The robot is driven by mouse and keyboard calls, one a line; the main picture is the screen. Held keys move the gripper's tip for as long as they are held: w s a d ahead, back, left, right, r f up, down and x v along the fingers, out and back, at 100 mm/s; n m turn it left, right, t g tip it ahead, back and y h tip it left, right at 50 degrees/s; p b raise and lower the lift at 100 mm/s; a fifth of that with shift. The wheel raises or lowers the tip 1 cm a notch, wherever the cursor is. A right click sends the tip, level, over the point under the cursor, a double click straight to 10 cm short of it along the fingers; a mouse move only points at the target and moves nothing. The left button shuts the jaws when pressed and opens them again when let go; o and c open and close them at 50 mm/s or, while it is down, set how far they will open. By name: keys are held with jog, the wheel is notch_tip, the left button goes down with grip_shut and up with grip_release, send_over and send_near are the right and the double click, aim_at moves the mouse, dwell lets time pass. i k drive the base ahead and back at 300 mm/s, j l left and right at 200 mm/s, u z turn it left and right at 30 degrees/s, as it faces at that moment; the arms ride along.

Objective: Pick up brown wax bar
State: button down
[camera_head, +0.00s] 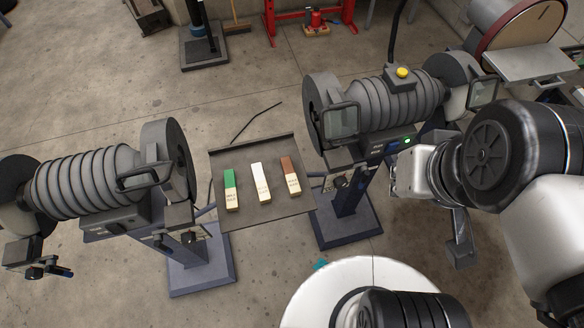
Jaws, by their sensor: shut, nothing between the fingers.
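The brown wax bar (287,166) lies on a dark tray (240,155) between two grinders, the rightmost of three bars. Its far part is brown and its near end is pale with small lettering. Nothing touches it. My gripper (461,252) hangs to the right of the tray, beyond the right grinder's stand and well apart from the bar. It is shut and empty, and partly hidden by my arm.
A white bar (259,176) and a green bar (230,181) lie left of the brown one. The left grinder (88,180) and right grinder (380,105) flank the tray closely. A disc sander (515,30) stands at the upper right. Open floor lies behind the tray.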

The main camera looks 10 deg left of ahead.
aim_at(293, 185)
jog(key=k+j+z, duration=0.1)
jog(key=j+z, duration=0.2)
jog(key=k+j+z, duration=0.2)
jog(key=j+z, duration=0.15)
jog(key=k+j+z, duration=0.15)
jog(key=j+z, duration=0.15)
jog(key=i, duration=0.4)
